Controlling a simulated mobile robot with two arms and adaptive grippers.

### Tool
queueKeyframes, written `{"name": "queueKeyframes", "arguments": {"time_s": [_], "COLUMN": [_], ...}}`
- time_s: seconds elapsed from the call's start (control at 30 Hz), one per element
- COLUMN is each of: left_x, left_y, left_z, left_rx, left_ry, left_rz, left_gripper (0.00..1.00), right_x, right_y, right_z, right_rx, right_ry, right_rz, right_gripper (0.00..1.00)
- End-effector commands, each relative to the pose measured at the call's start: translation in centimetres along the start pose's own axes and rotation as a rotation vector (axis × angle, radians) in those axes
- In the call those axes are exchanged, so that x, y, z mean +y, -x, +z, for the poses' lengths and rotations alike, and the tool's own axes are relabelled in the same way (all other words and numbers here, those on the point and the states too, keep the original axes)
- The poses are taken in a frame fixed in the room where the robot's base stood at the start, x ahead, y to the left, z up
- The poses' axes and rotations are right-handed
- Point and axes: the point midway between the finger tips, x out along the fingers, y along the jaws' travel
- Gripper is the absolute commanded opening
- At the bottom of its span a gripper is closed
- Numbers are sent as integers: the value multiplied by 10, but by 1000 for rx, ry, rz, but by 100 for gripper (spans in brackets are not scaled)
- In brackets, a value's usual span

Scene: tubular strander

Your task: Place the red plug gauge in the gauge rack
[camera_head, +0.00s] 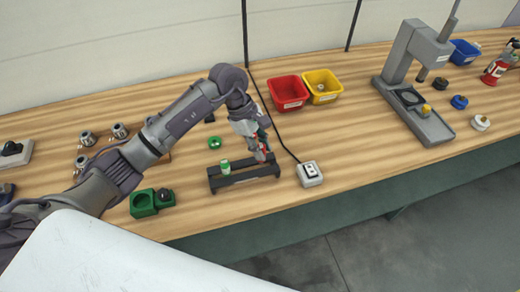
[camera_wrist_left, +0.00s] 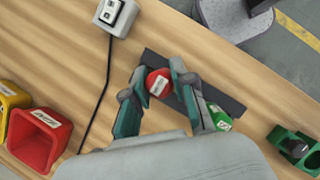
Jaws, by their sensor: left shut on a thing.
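The red plug gauge (camera_wrist_left: 158,84) is between the fingers of my left gripper (camera_wrist_left: 160,78), which is shut on it. In the head view my left gripper (camera_head: 262,154) is over the right end of the dark gauge rack (camera_head: 246,178), pointing down. The red gauge is mostly hidden there by the fingers, and I cannot tell whether its lower end is in the rack. A green plug gauge (camera_head: 225,167) stands upright at the rack's left end. It also shows in the left wrist view (camera_wrist_left: 221,122). My right gripper is not in view.
A grey switch box (camera_head: 310,174) with a black cable sits right of the rack. A green block (camera_head: 143,204) is left of it, and a green ring (camera_head: 215,142) lies behind. Red (camera_head: 288,92) and yellow (camera_head: 322,86) bins stand farther back. The table's front edge is close.

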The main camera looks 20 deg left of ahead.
Motion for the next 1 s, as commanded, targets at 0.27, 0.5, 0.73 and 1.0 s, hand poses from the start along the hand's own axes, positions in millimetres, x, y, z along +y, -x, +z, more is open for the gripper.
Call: {"name": "queueKeyframes", "arguments": {"time_s": [0.27, 0.5, 0.73, 1.0], "left_x": [8, 9, 10, 9], "left_y": [-13, -39, -41, -43], "left_z": [-17, -28, -29, -30], "left_rx": [-4, -2, -1, -1], "left_ry": [1, -1, -3, -2], "left_rz": [-5, 0, 1, 0], "left_gripper": [0, 0, 0, 42], "right_x": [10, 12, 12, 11], "right_y": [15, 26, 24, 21], "right_z": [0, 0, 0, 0], "right_rx": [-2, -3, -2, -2], "right_ry": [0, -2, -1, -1], "right_rz": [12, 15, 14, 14], "right_gripper": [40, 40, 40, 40]}}
